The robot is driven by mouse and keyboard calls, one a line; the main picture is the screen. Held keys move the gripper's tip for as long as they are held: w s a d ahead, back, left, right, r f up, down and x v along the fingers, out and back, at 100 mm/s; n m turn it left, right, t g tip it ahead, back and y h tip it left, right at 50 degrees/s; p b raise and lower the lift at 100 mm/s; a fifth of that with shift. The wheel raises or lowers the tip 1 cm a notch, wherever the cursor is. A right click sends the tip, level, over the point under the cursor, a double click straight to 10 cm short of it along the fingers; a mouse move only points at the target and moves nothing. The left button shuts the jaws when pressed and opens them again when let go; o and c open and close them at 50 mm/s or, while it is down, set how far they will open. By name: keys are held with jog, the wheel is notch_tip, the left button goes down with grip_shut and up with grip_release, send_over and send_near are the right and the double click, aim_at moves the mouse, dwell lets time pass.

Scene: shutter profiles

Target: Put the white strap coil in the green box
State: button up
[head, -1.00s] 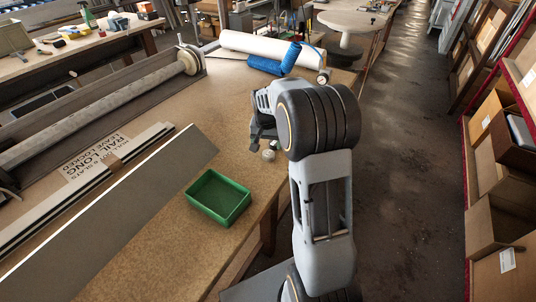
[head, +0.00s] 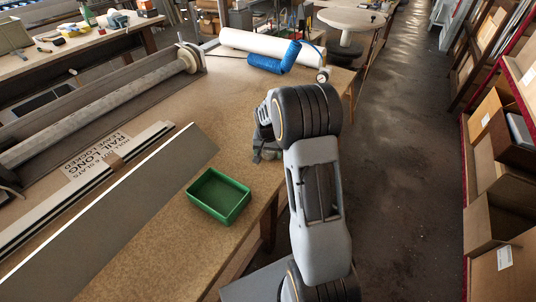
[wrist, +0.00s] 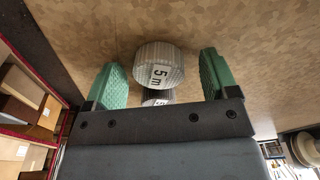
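The green box (head: 206,208) sits open and empty on the workbench, near its right edge. In the wrist view, a pale grey-white coil (wrist: 160,69) marked "5 m" stands between the two green fingers of my gripper (wrist: 164,78), with a gap on each side. A second, darker roundish thing (wrist: 157,97) with a white label is close beside it, partly hidden by my gripper's body. In the head view, my gripper (head: 266,152) is low at the bench, up and to the right of the box, and the coil is hidden.
A long pale slat (head: 120,212) lies left of the box. A blue roll (head: 268,63) and a white roll (head: 262,44) lie at the bench's far end. Shelves with cardboard boxes (head: 490,232) stand right of the aisle.

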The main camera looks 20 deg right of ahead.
jog(key=c, duration=1.1)
jog(key=shift+o, duration=0.2)
jog(key=shift+r, duration=0.1)
